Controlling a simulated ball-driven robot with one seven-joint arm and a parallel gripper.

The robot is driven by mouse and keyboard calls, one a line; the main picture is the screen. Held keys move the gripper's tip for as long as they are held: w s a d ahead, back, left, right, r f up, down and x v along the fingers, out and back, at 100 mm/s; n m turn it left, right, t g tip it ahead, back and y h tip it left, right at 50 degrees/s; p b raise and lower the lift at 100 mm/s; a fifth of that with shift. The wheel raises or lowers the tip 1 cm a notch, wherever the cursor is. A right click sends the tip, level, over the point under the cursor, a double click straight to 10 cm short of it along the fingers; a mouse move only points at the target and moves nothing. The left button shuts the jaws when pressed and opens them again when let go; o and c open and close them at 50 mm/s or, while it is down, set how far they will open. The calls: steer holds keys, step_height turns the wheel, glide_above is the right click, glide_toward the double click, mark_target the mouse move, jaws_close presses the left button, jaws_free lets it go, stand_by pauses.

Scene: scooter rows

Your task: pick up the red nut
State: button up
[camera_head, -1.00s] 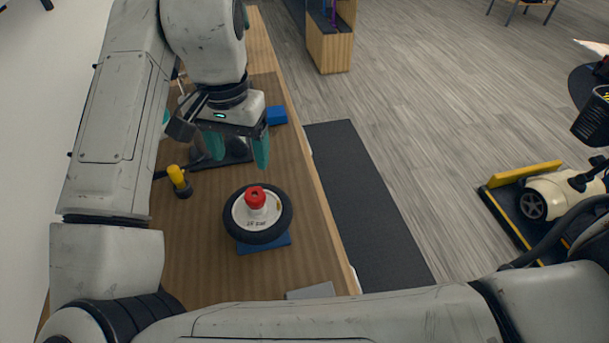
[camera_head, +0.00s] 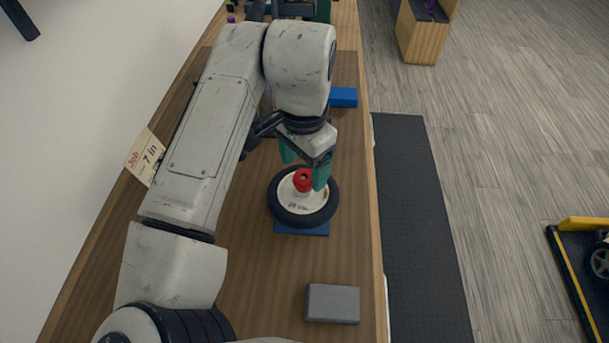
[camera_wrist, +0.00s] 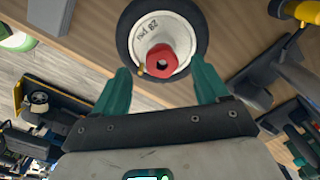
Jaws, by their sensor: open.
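The red nut (camera_head: 303,180) sits at the centre of a small wheel with a black tyre (camera_head: 284,211) and a white hub. The wheel lies flat on a blue block (camera_head: 302,228) on the wooden bench. My gripper (camera_head: 304,174) has teal fingers and is open and empty, close to the nut on its far side. In the wrist view, the red nut (camera_wrist: 161,60) shows ahead of my gripper (camera_wrist: 160,84), roughly midway between the finger lines. The nut shows a dark hole in its middle.
A grey block (camera_head: 333,303) lies on the near part of the bench (camera_head: 250,290). A blue box (camera_head: 343,97) stands farther back. A "Job 7 in" card (camera_head: 146,156) stands at the left edge. A yellow-handled tool (camera_wrist: 302,12) shows in the wrist view.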

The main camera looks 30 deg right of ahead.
mark_target(303, 178)
steer(key=shift+w+f, duration=0.1)
steer(key=shift+f, duration=1.4)
steer(key=c, duration=1.1)
steer(key=shift+r, duration=0.1)
steer(key=shift+c, duration=0.2)
steer(key=shift+r+p, duration=0.8)
steer(key=shift+p, duration=0.15)
step_height(303, 178, up, 2)
steer(key=shift+r+p, duration=0.1)
steer(key=shift+p, duration=0.9)
steer(key=s+r+p, duration=0.4)
steer(key=s+r, duration=0.5)
steer(key=s, duration=0.5)
steer(key=shift+a+p, duration=0.25)
steer(key=shift+p, duration=0.15)
